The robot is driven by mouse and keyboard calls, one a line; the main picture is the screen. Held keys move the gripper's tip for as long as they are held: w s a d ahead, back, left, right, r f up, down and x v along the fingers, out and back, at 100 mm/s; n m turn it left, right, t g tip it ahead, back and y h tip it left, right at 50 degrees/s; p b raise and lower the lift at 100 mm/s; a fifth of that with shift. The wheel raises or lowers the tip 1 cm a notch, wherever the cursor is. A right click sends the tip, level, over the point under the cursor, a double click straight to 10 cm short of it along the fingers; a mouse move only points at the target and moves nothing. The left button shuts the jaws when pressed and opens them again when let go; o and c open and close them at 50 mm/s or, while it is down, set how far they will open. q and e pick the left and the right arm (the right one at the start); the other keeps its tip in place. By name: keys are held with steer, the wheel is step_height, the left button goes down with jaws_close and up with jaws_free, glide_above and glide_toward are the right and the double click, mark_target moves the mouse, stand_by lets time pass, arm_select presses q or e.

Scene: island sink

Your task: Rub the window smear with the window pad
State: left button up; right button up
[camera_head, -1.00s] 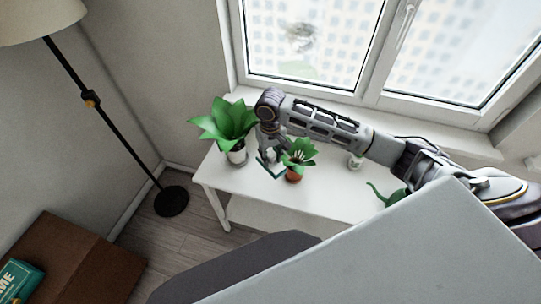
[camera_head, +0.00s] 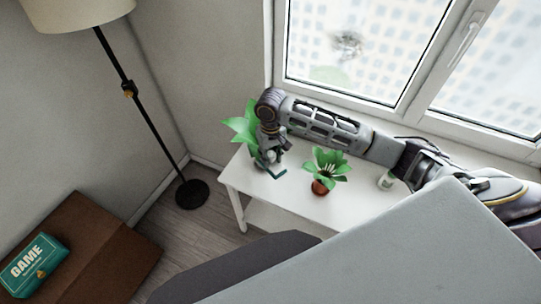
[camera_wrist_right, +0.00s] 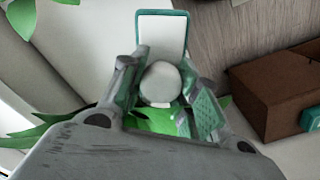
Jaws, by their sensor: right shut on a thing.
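The window smear (camera_head: 347,45) is a grey smudge on the left window pane, high in the head view. My right gripper (camera_head: 270,160) is in front of the white table, below and left of the smear and well apart from it. It is shut on the window pad (camera_wrist_right: 162,32), a flat white face with a green rim and a rounded grey knob (camera_wrist_right: 161,83) between the fingers in the right wrist view. My left gripper is not in view.
A leafy plant (camera_head: 240,124) stands behind my right gripper, and a small potted plant (camera_head: 320,187) stands to its right. A floor lamp (camera_head: 140,110) stands left.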

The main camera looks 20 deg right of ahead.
steer(key=shift+w+f, duration=0.1)
steer(key=shift+f, duration=0.05)
steer(key=shift+f+b, duration=0.35)
steer(key=shift+b, duration=0.2)
steer(key=shift+f, duration=0.1)
